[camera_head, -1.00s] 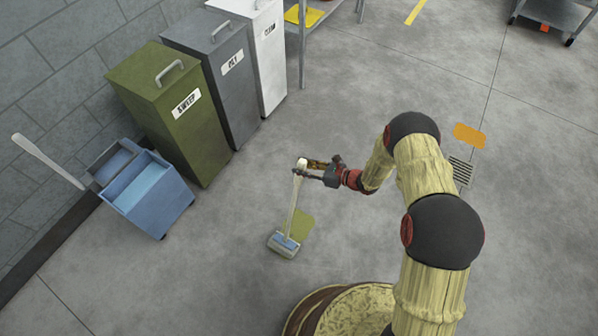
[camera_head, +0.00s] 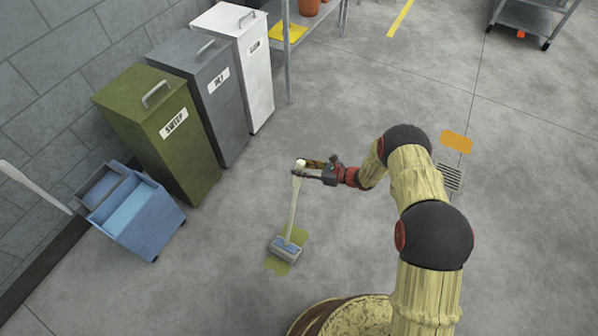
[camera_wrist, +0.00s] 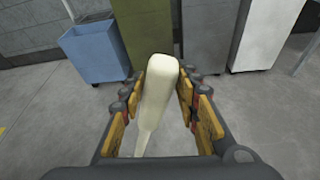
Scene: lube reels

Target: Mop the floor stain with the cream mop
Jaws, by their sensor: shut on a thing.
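The cream mop (camera_head: 294,215) stands nearly upright in the head view, its handle top between the jaws of my gripper (camera_head: 301,171). Its grey-blue head (camera_head: 285,248) is down on the olive-green floor stain (camera_head: 277,265). The stain shows on both sides of the head, and its middle is hidden under it. In the wrist view the cream handle (camera_wrist: 158,95) lies between the padded fingers of my gripper (camera_wrist: 165,90), which is shut on it. The mop head and the stain do not show clearly there.
A blue mop bucket (camera_head: 140,218) stands left, near the wall. Olive (camera_head: 160,130), grey (camera_head: 205,90) and white (camera_head: 245,65) bins stand in a row behind it. A floor drain (camera_head: 450,177) and an orange patch (camera_head: 456,141) lie at right. The floor around the stain is clear.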

